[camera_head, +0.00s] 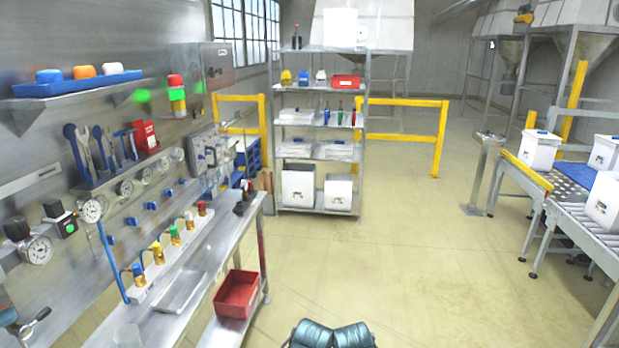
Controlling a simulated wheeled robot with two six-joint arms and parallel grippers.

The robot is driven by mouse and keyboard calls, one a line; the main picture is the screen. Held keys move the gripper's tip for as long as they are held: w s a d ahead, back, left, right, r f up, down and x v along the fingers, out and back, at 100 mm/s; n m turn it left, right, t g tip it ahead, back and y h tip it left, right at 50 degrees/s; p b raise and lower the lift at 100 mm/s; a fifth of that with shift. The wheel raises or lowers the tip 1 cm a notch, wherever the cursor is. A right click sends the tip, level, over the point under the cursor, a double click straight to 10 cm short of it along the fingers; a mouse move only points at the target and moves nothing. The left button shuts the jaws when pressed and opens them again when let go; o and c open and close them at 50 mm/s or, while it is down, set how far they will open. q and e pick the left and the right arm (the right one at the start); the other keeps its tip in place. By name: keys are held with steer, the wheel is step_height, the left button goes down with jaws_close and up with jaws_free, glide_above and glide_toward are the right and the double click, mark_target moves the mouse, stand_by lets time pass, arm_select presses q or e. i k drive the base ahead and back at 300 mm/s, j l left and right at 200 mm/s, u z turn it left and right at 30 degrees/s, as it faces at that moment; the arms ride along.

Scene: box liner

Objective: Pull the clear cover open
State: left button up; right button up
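I cannot make out a clear cover with certainty. A pale grey panel box (207,150) with small fittings on its face is mounted at the far end of the wall on the left; whether a clear cover lies over it is too small to tell. A grey wall cabinet (217,66) with a dark knob is above it. Neither my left gripper nor my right gripper is in view.
A steel bench (195,255) runs along the left wall below gauges and coloured valves. A red bin (237,294) sits on its lower shelf. A shelving rack (319,102) and yellow barriers (402,102) stand behind. A roller conveyor (580,220) is at right. The middle floor is clear.

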mark_target(206, 132)
steer(key=i, duration=1.8)
steer(key=i+u, duration=0.2)
steer(key=i, duration=0.25)
steer(key=i+l+u, duration=0.2)
steer(key=i, duration=0.3)
steer(key=i+l+u, duration=0.25)
steer(key=i, duration=0.2)
